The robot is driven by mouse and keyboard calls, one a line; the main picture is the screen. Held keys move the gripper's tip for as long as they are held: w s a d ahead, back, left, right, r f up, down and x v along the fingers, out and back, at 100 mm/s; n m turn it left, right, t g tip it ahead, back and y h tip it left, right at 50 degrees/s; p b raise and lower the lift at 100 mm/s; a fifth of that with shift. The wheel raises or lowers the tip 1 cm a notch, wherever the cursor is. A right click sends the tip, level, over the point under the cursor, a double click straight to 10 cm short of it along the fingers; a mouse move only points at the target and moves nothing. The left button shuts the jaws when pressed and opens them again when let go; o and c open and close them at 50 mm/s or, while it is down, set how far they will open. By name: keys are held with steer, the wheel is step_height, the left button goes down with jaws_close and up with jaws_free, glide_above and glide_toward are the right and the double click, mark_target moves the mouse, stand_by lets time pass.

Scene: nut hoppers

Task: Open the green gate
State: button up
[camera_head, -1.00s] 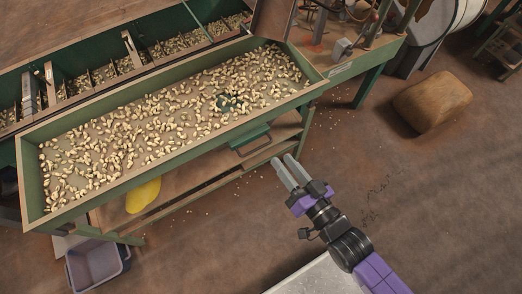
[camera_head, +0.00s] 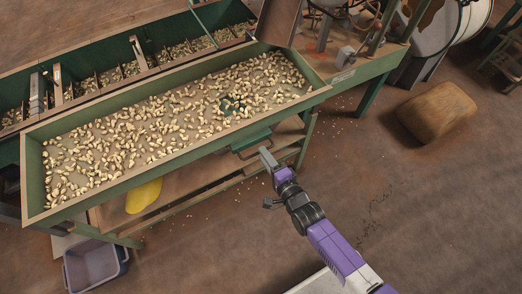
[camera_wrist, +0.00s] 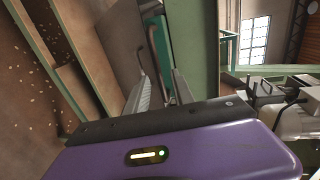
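The green gate (camera_head: 251,139) is set in the front side of the green nut hopper (camera_head: 180,166), with a thin bar handle on its outer face. In the wrist view the gate (camera_wrist: 160,42) is a green panel, and its grey handle (camera_wrist: 147,62) stands out from it. My gripper (camera_head: 264,153) is right at the handle, its tips just in front of the gate. In the wrist view my gripper (camera_wrist: 161,88) has its two fingers apart, and the handle reaches down into the space between them. I cannot tell whether a finger touches it. The gate looks closed.
Pale nuts fill the hopper tray. A wooden shelf with a yellow item (camera_head: 143,195) lies below, and a purple-grey bin (camera_head: 95,264) stands at lower left. A brown sack (camera_head: 436,112) lies on the floor at right.

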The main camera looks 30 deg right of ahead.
steer(key=shift+x, duration=1.65)
jaws_close()
steer(key=shift+s, duration=0.1)
